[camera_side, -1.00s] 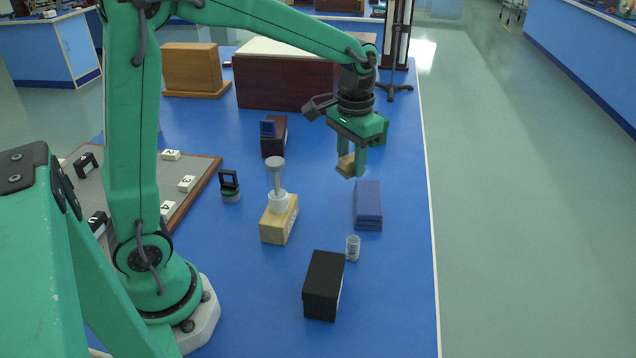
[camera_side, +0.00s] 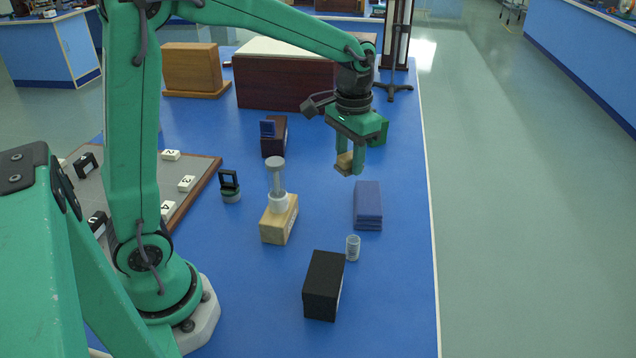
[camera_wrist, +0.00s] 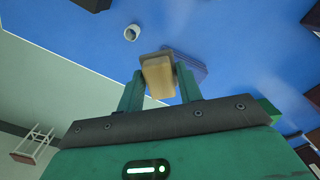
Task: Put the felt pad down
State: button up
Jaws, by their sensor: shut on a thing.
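The felt pad looks like a small tan block (camera_side: 345,163) in the side view. My gripper (camera_side: 350,165) is shut on it and holds it above the blue bench top, just behind a blue stack (camera_side: 368,204). In the wrist view the tan pad (camera_wrist: 158,75) sits between the two green fingers, with the blue stack (camera_wrist: 196,66) partly hidden behind it. I cannot tell the exact height of the pad above the bench.
A small clear glass (camera_side: 353,248) and a black box (camera_side: 323,285) stand in front of the blue stack. A wooden block with a clear-stemmed piece (camera_side: 279,218) stands to the left. A green thing (camera_side: 379,130) stands behind my gripper. The bench's right edge is near.

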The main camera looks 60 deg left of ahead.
jog(key=s+d+f+n, duration=0.2)
jog(key=s+d+n, duration=0.1)
jog(key=s+d, duration=0.4)
jog(key=s+d+f+n, duration=0.3)
jog(key=s+d, duration=0.3)
jog(key=d, duration=0.6)
jog(key=s+d+f+n, duration=0.3)
jog(key=s+d, duration=0.4)
jog(key=d, duration=0.2)
jog(key=shift+s+d+n, duration=0.25)
jog(key=shift+s+n, duration=0.05)
jog(key=shift+n, duration=0.1)
jog(key=shift+w, duration=0.1)
send_over(383, 336)
notch_tip(383, 336, down, 7)
jog(key=shift+f, duration=1.8)
jog(key=shift+f, duration=0.2)
